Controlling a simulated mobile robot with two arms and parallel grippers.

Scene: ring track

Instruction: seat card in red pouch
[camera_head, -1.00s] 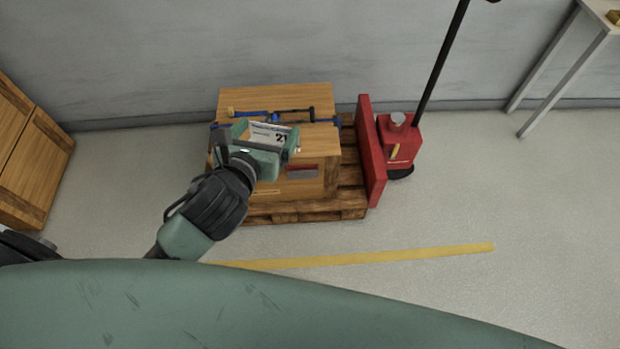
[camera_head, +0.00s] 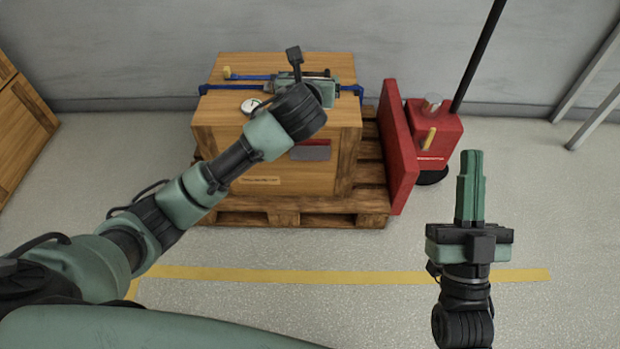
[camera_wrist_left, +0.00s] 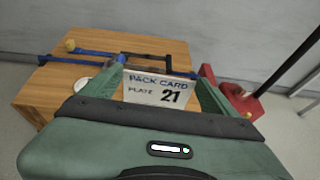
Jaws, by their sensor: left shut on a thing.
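The pack card (camera_wrist_left: 158,90), white with "PACK CARD PLATE 21" on it, is between the fingers of my left gripper (camera_wrist_left: 158,73) in the left wrist view. In the head view my left gripper (camera_head: 312,85) is over the top of the wooden box (camera_head: 215,110), and the card is hidden there. The red pouch (camera_head: 310,150), with a grey lower part, is on the box's front face, partly covered by my left wrist. My right gripper (camera_head: 470,165) is shut and empty, upright in the picture, over the floor at the right.
The box stands on a wooden pallet (camera_head: 270,218). A blue strap (camera_head: 250,78) crosses its top, with a white round disc (camera_head: 250,105) near it. A red pallet truck (camera_head: 400,150) stands at the right. A yellow line (camera_head: 380,275) crosses clear floor in front.

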